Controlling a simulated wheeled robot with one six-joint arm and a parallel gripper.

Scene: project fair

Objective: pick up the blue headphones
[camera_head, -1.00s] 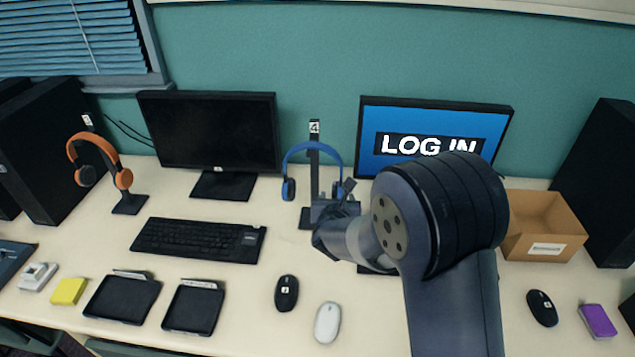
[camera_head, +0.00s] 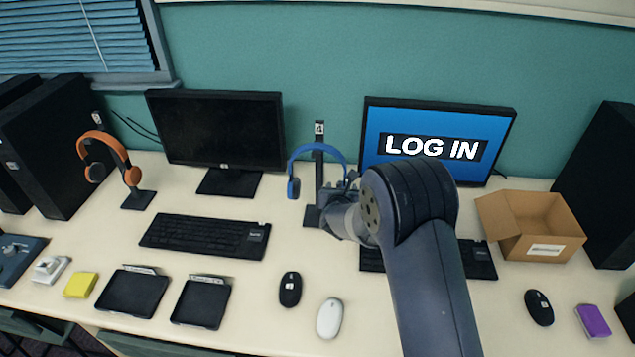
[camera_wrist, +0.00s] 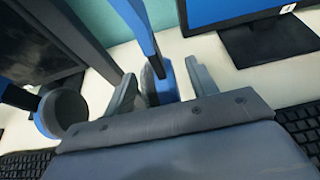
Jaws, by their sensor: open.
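The blue headphones (camera_head: 318,151) hang on a black stand (camera_head: 319,172) marked 4, between the two monitors. My gripper (camera_head: 345,186) is at their right side in the head view and covers the right ear cup there. In the wrist view, my gripper (camera_wrist: 162,84) is open, with one grey finger on each side of a blue ear cup (camera_wrist: 163,83). I cannot tell whether either finger touches it. The headphones' other ear cup (camera_wrist: 61,112) is outside the fingers, to the left.
A dark monitor (camera_head: 216,132) stands left and a LOG IN monitor (camera_head: 375,130) right. A keyboard (camera_head: 205,236) lies front left; another (camera_head: 480,262) is partly behind my arm. Orange headphones (camera_head: 107,139) stand far left. An open cardboard box (camera_head: 505,235) is at right.

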